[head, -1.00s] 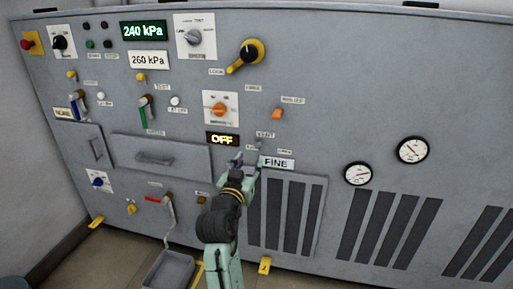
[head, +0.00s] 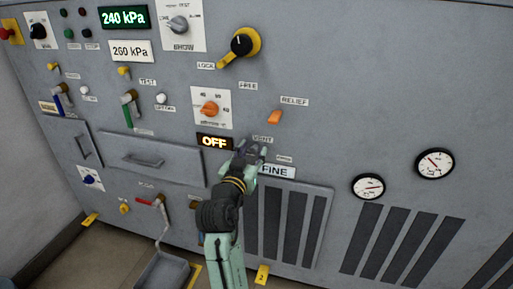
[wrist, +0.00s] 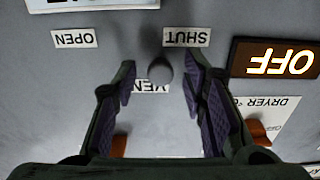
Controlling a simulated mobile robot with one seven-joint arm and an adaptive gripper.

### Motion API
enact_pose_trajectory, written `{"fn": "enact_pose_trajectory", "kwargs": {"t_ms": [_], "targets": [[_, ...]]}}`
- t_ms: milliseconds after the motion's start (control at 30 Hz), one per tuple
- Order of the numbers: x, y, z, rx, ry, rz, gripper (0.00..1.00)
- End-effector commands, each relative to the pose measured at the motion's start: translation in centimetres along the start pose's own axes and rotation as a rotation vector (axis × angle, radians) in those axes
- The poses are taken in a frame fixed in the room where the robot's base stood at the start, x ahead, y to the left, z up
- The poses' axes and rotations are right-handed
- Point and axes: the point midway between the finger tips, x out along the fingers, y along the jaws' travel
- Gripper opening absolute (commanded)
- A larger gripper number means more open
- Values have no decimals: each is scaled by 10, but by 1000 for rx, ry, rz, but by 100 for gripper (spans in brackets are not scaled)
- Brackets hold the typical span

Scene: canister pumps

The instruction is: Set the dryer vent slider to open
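The dryer vent slider's round grey knob (wrist: 160,70) shows in the wrist view, which looks upside down. It lies between my two fingers, nearer the SHUT label (wrist: 186,37) than the OPEN label (wrist: 75,38). The VENT label (wrist: 150,87) is partly hidden by the knob and a finger. My gripper (wrist: 161,62) is open, with a finger on each side of the knob and gaps visible on both sides. In the head view my gripper (head: 254,147) is at the panel, beside the VENT label, and hides the knob.
The lit OFF display (head: 214,142) is just left of my gripper. The FINE plate (head: 277,171) is close at the lower right. An orange relief switch (head: 274,116) and an orange-knobbed dial (head: 209,108) sit above. Louvred vents (head: 290,222) are below.

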Motion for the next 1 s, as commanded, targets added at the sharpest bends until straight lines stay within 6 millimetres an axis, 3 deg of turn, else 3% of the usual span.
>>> {"fn": "enact_pose_trajectory", "kwargs": {"t_ms": [267, 833, 1000], "targets": [[-1, 0, 0, 0, 0, -1, 39], [0, 0, 0, 0, 0, 0, 1], [0, 0, 0, 0, 0, 0, 0]]}}
